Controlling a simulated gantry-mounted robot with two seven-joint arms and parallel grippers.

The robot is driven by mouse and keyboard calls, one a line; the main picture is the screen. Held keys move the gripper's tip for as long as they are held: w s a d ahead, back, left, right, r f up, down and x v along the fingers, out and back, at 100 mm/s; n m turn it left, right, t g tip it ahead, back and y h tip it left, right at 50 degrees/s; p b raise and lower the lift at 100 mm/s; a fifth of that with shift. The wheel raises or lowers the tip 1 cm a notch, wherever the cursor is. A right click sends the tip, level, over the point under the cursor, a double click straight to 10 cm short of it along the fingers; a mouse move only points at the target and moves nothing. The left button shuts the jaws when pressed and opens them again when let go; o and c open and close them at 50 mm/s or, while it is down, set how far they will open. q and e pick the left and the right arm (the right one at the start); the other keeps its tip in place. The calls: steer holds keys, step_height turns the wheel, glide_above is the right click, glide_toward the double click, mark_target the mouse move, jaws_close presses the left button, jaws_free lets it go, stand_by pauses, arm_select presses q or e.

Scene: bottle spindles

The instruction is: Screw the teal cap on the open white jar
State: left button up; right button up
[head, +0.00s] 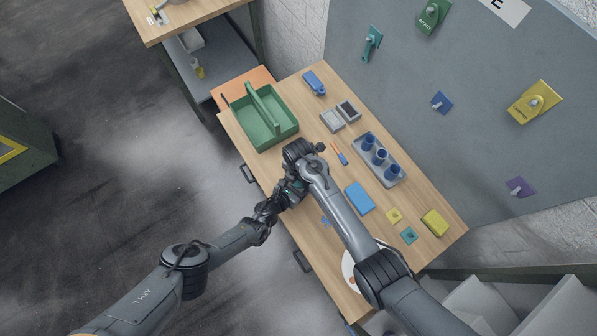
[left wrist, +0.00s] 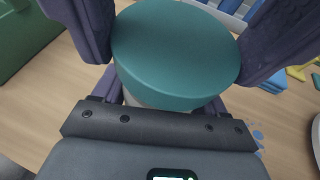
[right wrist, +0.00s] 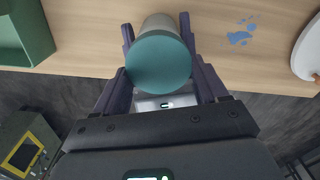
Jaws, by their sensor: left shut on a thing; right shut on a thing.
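The teal cap (left wrist: 175,50) fills the middle of the left wrist view, between the fingers of my left gripper (left wrist: 178,40), which is shut on it. The pale white jar (left wrist: 150,98) shows just under the cap's rim. In the right wrist view my right gripper (right wrist: 158,35) is shut on the jar's side (right wrist: 160,22), and the teal cap (right wrist: 158,64) covers its near end. The cap sits at the jar's mouth; I cannot tell how tight it is. In the head view both grippers meet over the table's front edge, and the jar is mostly hidden there.
A green tray with a handle (head: 293,127) stands at the table's back left. A grey rack (head: 395,172) holds blue bottles. A blue block (head: 359,198), a yellow sponge (head: 435,222) and a white plate (head: 348,268) lie to the right. A grey panel (head: 470,130) stands behind.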

steer(key=shift+f, duration=0.4)
stand_by(0.5)
steer(key=shift+s+f, duration=0.1)
steer(key=shift+f, duration=0.2)
steer(key=shift+c, duration=0.4)
